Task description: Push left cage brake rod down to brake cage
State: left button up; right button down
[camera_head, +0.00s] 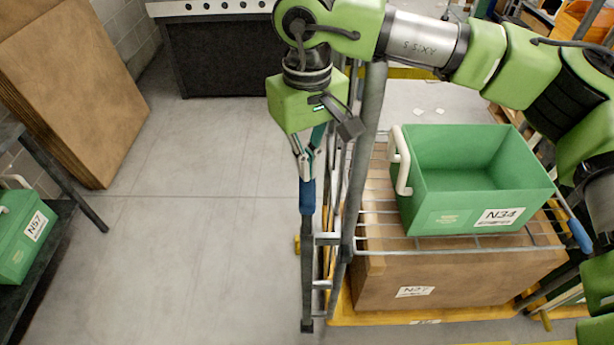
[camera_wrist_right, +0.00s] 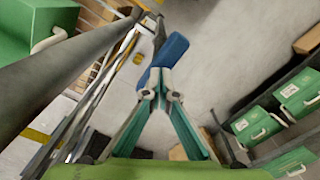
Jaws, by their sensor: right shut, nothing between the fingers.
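The left cage brake rod is a grey rod (camera_head: 307,265) with a blue grip (camera_head: 307,196) at its top, beside the cage's left post (camera_head: 360,160). It stands upright in the head view. My right gripper (camera_head: 307,176) is shut and points down at the top of the blue grip, with nothing between its fingers. In the right wrist view the shut fingertips (camera_wrist_right: 160,92) are right at the blue grip (camera_wrist_right: 169,52); I cannot tell whether they touch it. My left gripper is not in view.
The wire cage shelf (camera_head: 470,243) holds a green crate (camera_head: 445,205) marked N34, with a cardboard box (camera_head: 455,285) below. Another blue-gripped rod (camera_head: 578,232) is at the cage's right. A rack with a green crate (camera_head: 22,235) stands far left. The floor (camera_head: 200,230) between is clear.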

aim_at(308, 184)
jog(key=shift+f+b, duration=2)
jog(key=shift+f, duration=0.5)
jog(key=shift+s+f+b, duration=0.25)
jog(key=shift+f+b, duration=0.3)
jog(key=shift+f, duration=0.1)
jog(key=shift+s+f+b, duration=0.2)
jog(key=shift+f+b, duration=0.35)
jog(key=shift+f, duration=0.05)
jog(key=shift+r+p, duration=0.4)
jog(key=shift+r, duration=0.15)
jog(key=r+p, duration=0.1)
jog(key=r, duration=0.1)
jog(key=r+p, duration=0.1)
jog(key=r, duration=0.1)
jog(key=r+p, duration=0.1)
jog(key=r, duration=0.1)
jog(key=shift+w+r, duration=0.2)
jog(key=shift+w, duration=0.2)
jog(key=shift+f, duration=0.1)
jog(key=shift+w, duration=0.1)
